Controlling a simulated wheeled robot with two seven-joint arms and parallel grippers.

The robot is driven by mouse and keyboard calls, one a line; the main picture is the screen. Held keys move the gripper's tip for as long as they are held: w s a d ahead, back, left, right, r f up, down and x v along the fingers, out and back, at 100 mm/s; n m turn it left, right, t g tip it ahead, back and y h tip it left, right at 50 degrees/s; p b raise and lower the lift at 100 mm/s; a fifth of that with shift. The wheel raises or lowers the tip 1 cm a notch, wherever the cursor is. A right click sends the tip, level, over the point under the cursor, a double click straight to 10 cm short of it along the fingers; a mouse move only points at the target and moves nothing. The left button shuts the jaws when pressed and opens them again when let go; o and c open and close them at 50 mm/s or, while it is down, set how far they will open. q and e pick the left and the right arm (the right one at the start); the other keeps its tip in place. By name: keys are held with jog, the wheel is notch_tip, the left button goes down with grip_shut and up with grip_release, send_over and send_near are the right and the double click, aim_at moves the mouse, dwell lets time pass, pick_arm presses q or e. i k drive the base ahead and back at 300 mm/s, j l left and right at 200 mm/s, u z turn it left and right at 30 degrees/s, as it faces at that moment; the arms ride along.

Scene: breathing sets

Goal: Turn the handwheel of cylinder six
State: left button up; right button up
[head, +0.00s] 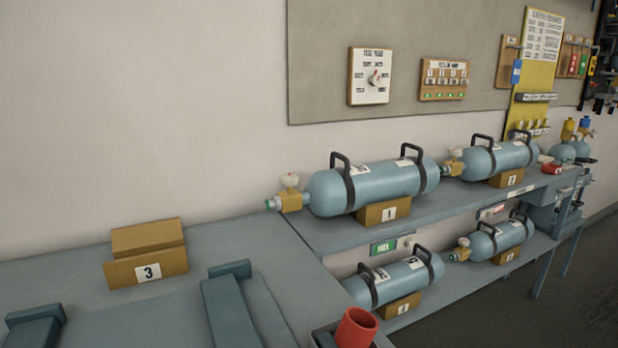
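Several light-blue cylinders lie on a two-level rack. The upper left cylinder (380,185) rests on a block marked 1, with a pale handwheel (290,181) at its left end. The upper right cylinder (495,158) has a pale handwheel (456,153). Below are a lower left cylinder (400,275), whose valve end is not clearly seen, and a lower right cylinder (505,235) with a handwheel (463,242). Their block numbers are too small to read surely, so I cannot tell which is cylinder six. Neither of my grippers is in view.
An empty cardboard-coloured block marked 3 (148,265) stands on the blue-grey bench (70,268). Dark teal bars (230,305) lie at the front. A red cup (356,328) is at the bottom. More cylinders with yellow tops (568,130) stand far right. Dark floor (570,310) is clear.

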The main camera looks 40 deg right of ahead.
aim_at(288, 180)
jog(key=k+l+u, duration=0.1)
jog(key=l, duration=0.3)
jog(key=k+l+u, duration=0.1)
jog(key=l, duration=0.25)
jog(key=k+l, duration=0.1)
jog(key=l, duration=0.3)
jog(key=k+l+u, duration=0.15)
jog(key=l, duration=0.25)
jog(key=k+l+u, duration=0.1)
jog(key=l, duration=0.25)
jog(key=k+l+u, duration=0.1)
jog(key=l, duration=0.25)
